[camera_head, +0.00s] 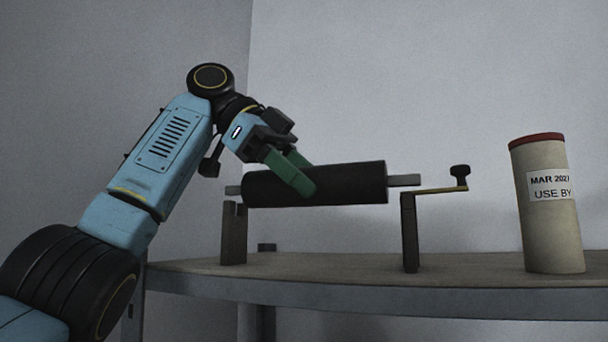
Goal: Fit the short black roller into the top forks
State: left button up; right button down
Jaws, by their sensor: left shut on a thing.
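The short black roller (345,184) has a grey shaft end at each side and is held nearly level, its right end slightly higher. My left gripper (302,182) is shut on the roller left of its middle, with green fingers across it. Two upright fork posts stand on the shelf: a left post (234,235) and a right post (410,235). The roller is above the posts; its left shaft end is just over the left post, and its right shaft end is above the right post. A crank with a black knob (460,172) extends right from the right post's top. My right gripper is not in view.
The posts stand on a shelf (330,266) with a grey metal front edge. A beige cylinder (548,215) with a red top and a printed label stands at the right. A plain wall is behind.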

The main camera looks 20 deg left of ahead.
pick_arm(q)
jog(key=shift+r+p, duration=0.1)
jog(key=shift+p, duration=0.55)
dwell(1.0)
jog(key=shift+f+b, duration=0.9)
jog(key=shift+f, duration=0.6)
jog(key=o, duration=1.4)
jog(key=shift+c, duration=0.2)
jog(key=p+v, duration=0.4)
jog(key=v, duration=0.7)
jog(key=shift+a+r, duration=0.1)
jog(key=shift+r, duration=0.1)
jog(key=shift+v, duration=0.95)
jog(key=shift+a, duration=0.1)
